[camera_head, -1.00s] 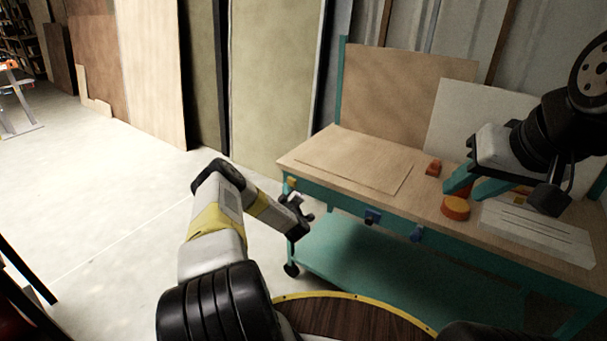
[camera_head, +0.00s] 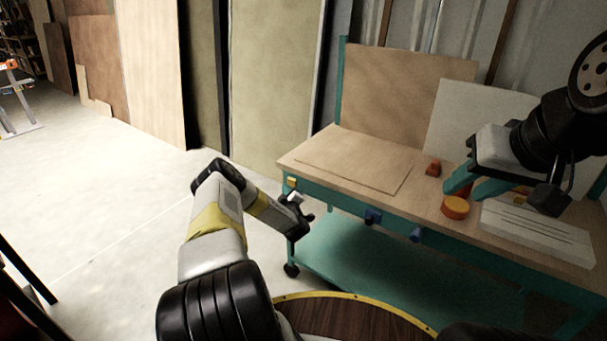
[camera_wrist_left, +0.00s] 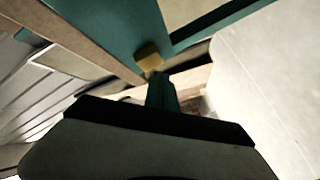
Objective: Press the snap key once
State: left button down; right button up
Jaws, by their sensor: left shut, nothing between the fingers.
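A small yellow key (camera_head: 292,182) sits on the front teal rail of the workbench, near its left corner. I take it as the snap key; no label is readable. It also shows in the left wrist view (camera_wrist_left: 149,57), just beyond my left fingertips. My left gripper (camera_head: 301,203) is shut and empty, just below and in front of the key. In the left wrist view its teal fingers (camera_wrist_left: 160,92) are together; I cannot tell whether they touch the key. My right gripper (camera_head: 476,186) is over the bench's right side, its teal fingers apart.
The workbench (camera_head: 330,150) has a wooden top and teal frame. Blue fittings (camera_head: 372,216) sit further right along its front rail. An orange disc (camera_head: 455,207), an orange block (camera_head: 433,169) and a white slotted panel (camera_head: 535,232) are on top. Open floor (camera_head: 110,220) lies left.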

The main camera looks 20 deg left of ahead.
dwell(0.7)
pick_arm(q)
jog(key=shift+w+d, duration=0.15)
jog(key=shift+w, duration=0.25)
jog(key=shift+w+d, duration=0.2)
jog(key=shift+w, duration=0.3)
dwell(0.8)
jog(key=shift+s, duration=0.1)
jog(key=shift+s+a, duration=0.3)
jog(key=shift+s, duration=0.45)
jog(key=shift+s, duration=0.1)
jog(key=s, duration=0.1)
jog(key=s+a, duration=0.1)
jog(key=s, duration=0.2)
jog(key=shift+s+a, duration=0.3)
jog(key=shift+a, duration=0.1)
